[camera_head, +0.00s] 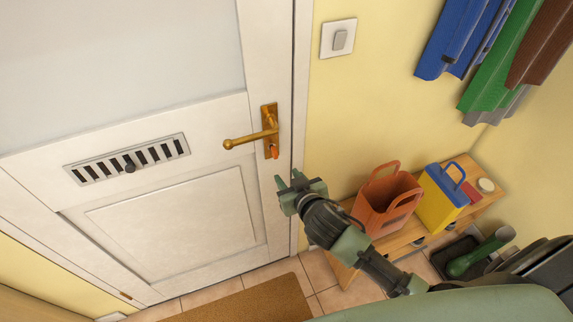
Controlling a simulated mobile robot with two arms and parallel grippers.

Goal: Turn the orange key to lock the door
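The white door (165,225) stands closed in its frame, with a brass lever handle (243,140) on a brass plate near its right edge. The small orange key (274,153) sits at the lower end of that plate, below the lever. My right gripper (288,179) is just below and right of the key, apart from it. Its two greenish fingertips are spread with a gap between them and nothing in it. My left gripper is not in view.
A wooden bench (400,238) on the right carries an orange bag (385,205) and a yellow-blue bag (440,200). A light switch (339,39) is on the yellow wall, and coats (517,55) hang at upper right. A brown doormat (255,303) lies on the tiles.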

